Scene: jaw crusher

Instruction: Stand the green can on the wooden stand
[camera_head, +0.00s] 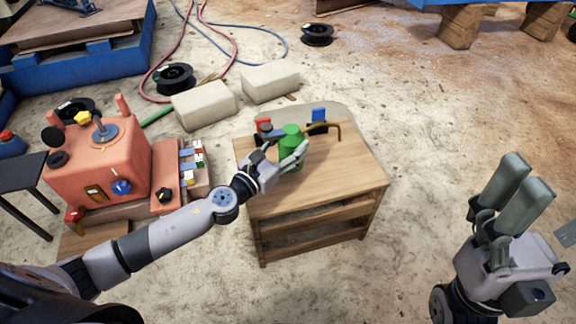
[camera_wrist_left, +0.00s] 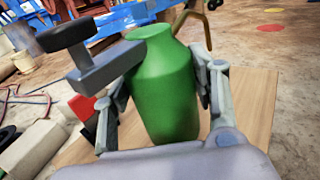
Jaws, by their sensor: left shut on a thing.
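The green can (camera_head: 291,146) is upright at the wooden stand (camera_head: 330,180), over the back half of its top. My left gripper (camera_head: 285,153) is shut on the green can, its fingers on either side. In the left wrist view the green can (camera_wrist_left: 165,85) stands between both fingers, with the stand's top (camera_wrist_left: 250,105) behind and below it. I cannot tell whether the can's base touches the wood. My right gripper (camera_head: 513,195) is at the lower right, well away from the stand, its two fingers apart and empty.
A bent brown bar (camera_head: 330,127), a blue-handled item (camera_head: 319,118) and a red item (camera_head: 263,125) are close behind the can. An orange machine (camera_head: 95,160) stands to the left. Pale blocks (camera_head: 204,105) lie behind. The stand's front top is clear.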

